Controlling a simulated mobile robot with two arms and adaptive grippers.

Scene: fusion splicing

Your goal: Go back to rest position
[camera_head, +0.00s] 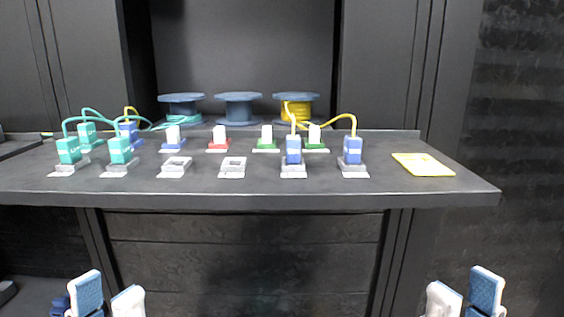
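My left gripper (109,298) is at the bottom left, in front of and below the table edge. Its two fingertips stand apart with nothing between them. My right gripper (463,298) is at the bottom right, also below the table edge, with its fingertips apart and empty. Both grippers are clear of the dark table (300,190) and touch nothing visible. Only the fingertip ends show; the rest of both arms is out of view.
On the table are teal connectors (69,150), blue connectors (293,150) with yellow cables, empty grey holders (232,167), and coloured bases with white blocks (219,136). Blue spools (238,108) and a yellow spool (296,108) stand behind. A yellow pad (423,164) lies right.

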